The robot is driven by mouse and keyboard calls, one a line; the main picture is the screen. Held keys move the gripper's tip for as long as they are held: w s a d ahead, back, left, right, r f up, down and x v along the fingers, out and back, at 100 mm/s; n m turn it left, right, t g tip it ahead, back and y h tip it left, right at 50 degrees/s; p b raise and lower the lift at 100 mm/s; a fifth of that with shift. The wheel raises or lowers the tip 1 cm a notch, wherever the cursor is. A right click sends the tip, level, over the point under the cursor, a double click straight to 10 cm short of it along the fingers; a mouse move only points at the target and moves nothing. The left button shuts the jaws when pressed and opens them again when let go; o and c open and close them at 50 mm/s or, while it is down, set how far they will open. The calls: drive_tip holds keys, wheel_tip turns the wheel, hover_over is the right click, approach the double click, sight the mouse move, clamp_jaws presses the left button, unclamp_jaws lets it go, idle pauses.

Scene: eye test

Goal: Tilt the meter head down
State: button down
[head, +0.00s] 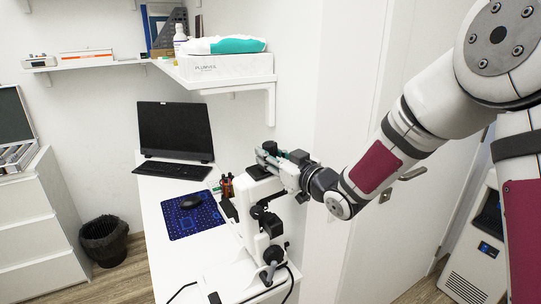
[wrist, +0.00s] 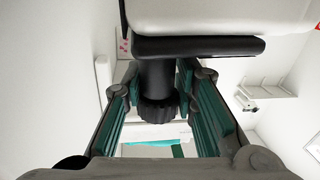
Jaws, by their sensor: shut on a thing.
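The meter is a white instrument with black parts, standing on the narrow white desk. Its white upper body (head: 258,190) is under and left of my gripper (head: 270,158). In the wrist view my gripper (wrist: 160,90) has a teal-padded finger on each side of the meter head's black cylinder (wrist: 156,75), which has a ribbed end. My gripper is shut on this cylinder. The cylinder joins a black band (wrist: 200,47) and a white casing (wrist: 230,14) at the top of the view. The finger contact is partly hidden in the head view.
A monitor (head: 175,130), a keyboard (head: 173,170) and a blue mat (head: 205,215) with a mouse are on the desk (head: 165,258). Small dark bottles (head: 226,187) stand close to the meter. A shelf with a white box (head: 225,67) hangs above. Cables run near the meter's base.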

drive_tip(key=shift+s+a+r+n, duration=0.2)
drive_tip(key=shift+s+a+n, duration=0.3)
drive_tip(key=shift+a, duration=0.35)
drive_tip(key=s+a+f+n+b, duration=0.2)
drive_tip(key=s+a, duration=0.4)
drive_tip(key=a, duration=0.3)
drive_tip(key=s+a+f+n+h+b, duration=0.1)
drive_tip(key=s+a+f+n+b, duration=0.1)
drive_tip(key=s+a, duration=0.4)
drive_tip(key=shift+s+a+f+n+g+b, duration=0.3)
drive_tip(key=shift+a+f+n+b, duration=0.15)
drive_tip(key=shift+a+n, duration=1.05)
drive_tip(key=shift+s+a, duration=0.1)
drive_tip(key=shift+a, duration=0.15)
drive_tip(key=c, duration=1.3)
unclamp_jaws()
drive_tip(key=shift+c, duration=0.2)
drive_tip(key=v, duration=0.7)
drive_tip(key=shift+d, duration=0.2)
